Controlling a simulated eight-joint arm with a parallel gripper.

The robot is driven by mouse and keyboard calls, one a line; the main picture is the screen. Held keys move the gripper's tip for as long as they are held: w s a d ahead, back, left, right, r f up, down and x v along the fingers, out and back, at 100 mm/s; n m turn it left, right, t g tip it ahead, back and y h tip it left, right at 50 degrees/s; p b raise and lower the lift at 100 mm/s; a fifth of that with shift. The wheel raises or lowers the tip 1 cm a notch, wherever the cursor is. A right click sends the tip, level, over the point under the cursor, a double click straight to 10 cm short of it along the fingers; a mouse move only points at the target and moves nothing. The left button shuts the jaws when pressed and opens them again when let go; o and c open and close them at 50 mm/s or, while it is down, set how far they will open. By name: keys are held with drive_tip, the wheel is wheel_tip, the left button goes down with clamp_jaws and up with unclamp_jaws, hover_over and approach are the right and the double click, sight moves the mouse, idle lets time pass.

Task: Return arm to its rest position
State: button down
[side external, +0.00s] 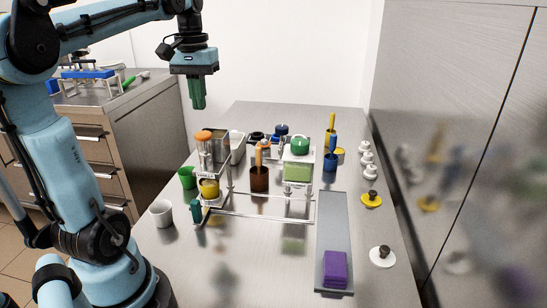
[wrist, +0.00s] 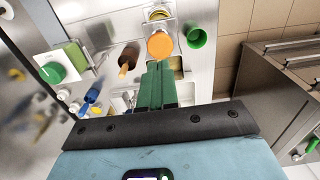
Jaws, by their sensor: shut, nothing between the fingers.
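My gripper (side external: 198,104) is raised above the back left of the steel table (side external: 265,267) in the side external view. Its green fingers point down, are shut together and hold nothing. In the wrist view the closed gripper (wrist: 158,64) reaches up from the bottom, with the work area seen beyond it. My gripper is well above the containers and touches none of them.
An orange-lidded container (side external: 204,136), a brown cup (side external: 259,178) and a green-lidded container (side external: 299,146) stand around a clear rack. A green cup (side external: 187,177) and a white cup (side external: 161,213) stand left. A purple block (side external: 335,268) lies on a grey tray (side external: 334,215).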

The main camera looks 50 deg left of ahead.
drive_tip(key=shift+r, duration=0.2)
drive_tip(key=w+d+f+m+t, duration=0.1)
drive_tip(key=d+f+m+t, duration=0.2)
drive_tip(key=d+f, duration=0.3)
drive_tip(key=w+d+f+m+t, duration=0.1)
drive_tip(key=d+f+m+t, duration=0.3)
drive_tip(key=d, duration=1.1)
wheel_tip(320, 180, down, 3)
drive_tip(key=shift+d+r+m, duration=0.1)
drive_tip(key=shift+d+m, duration=0.3)
drive_tip(key=shift+m, duration=0.6)
